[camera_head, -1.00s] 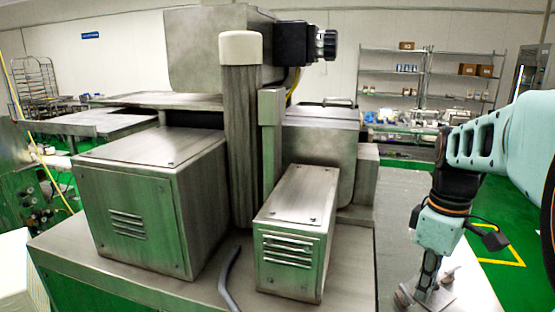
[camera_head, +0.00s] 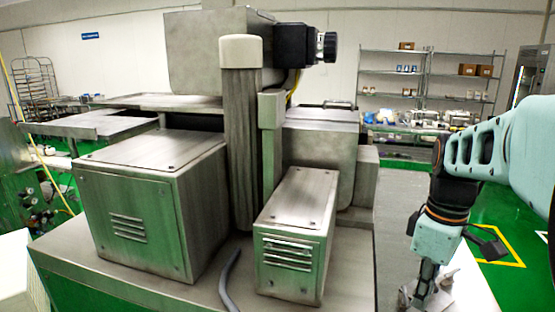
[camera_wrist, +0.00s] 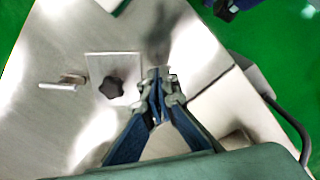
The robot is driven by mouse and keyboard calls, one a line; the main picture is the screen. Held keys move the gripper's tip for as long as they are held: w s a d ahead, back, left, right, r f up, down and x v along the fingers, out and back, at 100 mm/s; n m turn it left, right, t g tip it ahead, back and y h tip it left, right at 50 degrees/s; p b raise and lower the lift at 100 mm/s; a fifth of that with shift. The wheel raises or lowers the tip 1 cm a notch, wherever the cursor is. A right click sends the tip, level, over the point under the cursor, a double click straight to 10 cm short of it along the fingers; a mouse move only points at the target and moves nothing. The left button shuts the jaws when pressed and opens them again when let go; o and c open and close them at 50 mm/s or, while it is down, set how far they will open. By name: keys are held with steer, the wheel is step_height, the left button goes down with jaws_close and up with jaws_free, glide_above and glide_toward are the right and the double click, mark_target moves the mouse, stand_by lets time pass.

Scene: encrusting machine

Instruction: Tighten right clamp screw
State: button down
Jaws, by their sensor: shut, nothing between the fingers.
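A dark star-shaped knob (camera_wrist: 111,87) sits on a square metal plate (camera_wrist: 97,64) in the wrist view. I take it for the clamp screw, but cannot tell whether it is the right one. My gripper (camera_wrist: 160,75) is shut and empty, its blue-sided fingers together just right of the knob in the picture. The fingers look apart from the knob; their height above the surface is unclear. In the head view my gripper (camera_head: 416,297) points down over the metal surface at the lower right, with small metal parts around its tips that are hard to make out.
A small metal handle (camera_wrist: 62,83) lies left of the knob. A metal bar or edge (camera_wrist: 213,80) and a dark cable (camera_wrist: 270,95) are to the right. In the head view a vented metal box (camera_head: 295,235) stands left of my arm, before a tall column (camera_head: 242,135).

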steer(key=shift+s+a, duration=0.15)
steer(key=shift+a, duration=0.25)
steer(key=shift+s, duration=0.15)
stand_by(0.4)
steer(key=shift+s+r, duration=0.1)
steer(key=shift+s, duration=0.2)
step_height(320, 180, up, 6)
steer(key=p, duration=0.5)
